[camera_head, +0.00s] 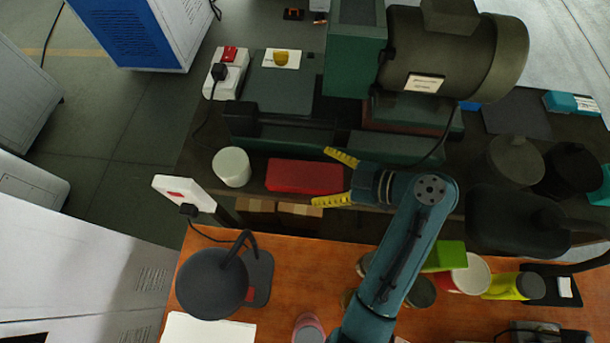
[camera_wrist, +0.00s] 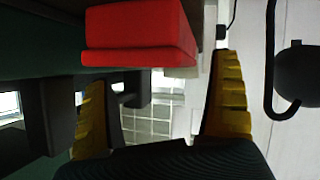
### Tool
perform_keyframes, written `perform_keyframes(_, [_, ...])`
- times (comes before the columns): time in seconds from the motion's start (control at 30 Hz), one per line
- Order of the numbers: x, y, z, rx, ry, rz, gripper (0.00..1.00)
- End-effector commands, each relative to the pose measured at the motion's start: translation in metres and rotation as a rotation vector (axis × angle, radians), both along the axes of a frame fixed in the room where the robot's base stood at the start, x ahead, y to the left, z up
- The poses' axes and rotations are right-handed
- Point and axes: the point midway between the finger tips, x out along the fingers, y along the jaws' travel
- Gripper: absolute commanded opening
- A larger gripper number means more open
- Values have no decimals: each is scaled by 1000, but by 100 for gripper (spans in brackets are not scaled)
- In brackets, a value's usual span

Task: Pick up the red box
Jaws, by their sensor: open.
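The red box (camera_head: 304,176) lies on the dark shelf of the machine, beside a white cylinder, in the head view. It also shows at the top of the wrist view (camera_wrist: 138,28), ahead of the fingers. My gripper (camera_head: 338,179) is open, with its two yellow fingers spread at the right end of the box. In the wrist view my gripper (camera_wrist: 165,100) has nothing between its fingers. The box appears just beyond the fingertips there. Whether a finger touches it I cannot tell.
A white cylinder (camera_head: 231,167) stands left of the box. The green machine with a large motor (camera_head: 452,52) rises behind. An orange table (camera_head: 290,262) in front holds a dark lamp (camera_head: 212,284), a green box (camera_head: 446,256) and several cans. A white socket box (camera_head: 184,192) is near the left.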

Motion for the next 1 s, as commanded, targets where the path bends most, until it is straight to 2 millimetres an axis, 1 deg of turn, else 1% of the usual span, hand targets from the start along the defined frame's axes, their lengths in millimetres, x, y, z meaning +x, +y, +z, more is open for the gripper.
perform_keyframes(0.03, [2, 9, -7, 3, 4, 5, 93])
perform_keyframes(0.1, [6, 19, -14, 0, 2, 5, 93])
perform_keyframes(0.2, [10, 29, -19, 0, 0, 3, 93])
perform_keyframes(0.47, [11, 31, -20, 0, 1, 1, 91])
perform_keyframes(0.5, [11, 31, -20, 0, 1, 1, 84])
perform_keyframes(0.67, [11, 31, -20, 0, 1, 0, 53])
perform_keyframes(0.7, [11, 31, -20, 0, 2, 1, 46])
perform_keyframes(0.77, [11, 31, -20, 0, 2, 1, 36])
perform_keyframes(1.0, [11, 31, -20, 1, 0, 1, 35])
